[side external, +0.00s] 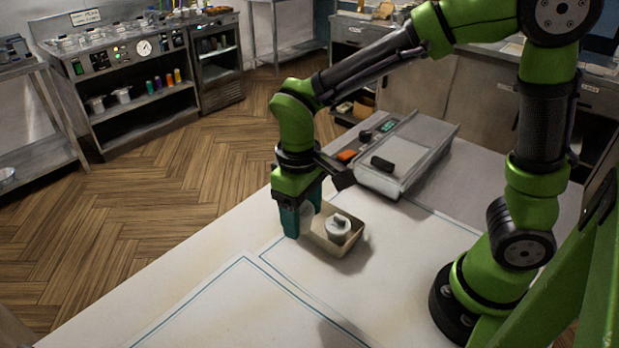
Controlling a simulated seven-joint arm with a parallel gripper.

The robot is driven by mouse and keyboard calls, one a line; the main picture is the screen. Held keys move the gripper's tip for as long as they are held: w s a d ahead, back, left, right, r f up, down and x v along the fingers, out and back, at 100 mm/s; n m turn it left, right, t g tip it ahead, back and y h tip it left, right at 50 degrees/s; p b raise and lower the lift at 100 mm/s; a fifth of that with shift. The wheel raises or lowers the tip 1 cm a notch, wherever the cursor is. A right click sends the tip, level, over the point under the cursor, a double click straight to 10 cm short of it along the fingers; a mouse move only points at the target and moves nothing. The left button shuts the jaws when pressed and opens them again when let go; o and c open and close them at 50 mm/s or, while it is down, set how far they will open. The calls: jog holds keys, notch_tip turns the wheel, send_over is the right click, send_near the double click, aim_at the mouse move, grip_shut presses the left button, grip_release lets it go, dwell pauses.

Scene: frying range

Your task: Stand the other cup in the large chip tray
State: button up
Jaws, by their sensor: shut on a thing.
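A beige chip tray (325,246) stands on the white worktop, left of the middle of the bench. One pale cup (338,231) stands upright inside it, towards the right, with a small grey piece on top. My gripper (302,222) points down at the tray's left end, its teal fingers shut on another pale cup (307,214). The fingers hide much of the held cup. I cannot tell whether its base touches the tray floor.
Outlined white sheets (225,310) lie in front, bare. The worktop's left edge drops to a wooden floor (150,230).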

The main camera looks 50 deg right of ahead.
notch_tip(320, 180, up, 6)
jog(key=m, duration=0.1)
send_over(313, 222)
jog(key=s, duration=0.1)
jog(key=f, duration=0.1)
jog(key=d+f, duration=0.1)
jog(key=shift+d+f, duration=0.2)
jog(key=shift+f, duration=0.15)
jog(key=f+n, duration=0.2)
jog(key=n, duration=0.1)
jog(key=a+f+n, duration=0.1)
jog(key=f+n, duration=0.1)
jog(key=shift+w, duration=0.25)
jog(key=n, duration=0.2)
jog(key=shift+w+a+f+n, duration=0.15)
jog(key=shift+w+f+n, duration=0.15)
jog(key=shift+f, duration=0.1)
jog(key=shift+n, duration=0.3)
notch_tip(313, 222, down, 10)
jog(key=shift+r, duration=0.1)
jog(key=shift+f, duration=0.25)
jog(key=o, duration=0.8)
jog(key=shift+f, duration=0.1)
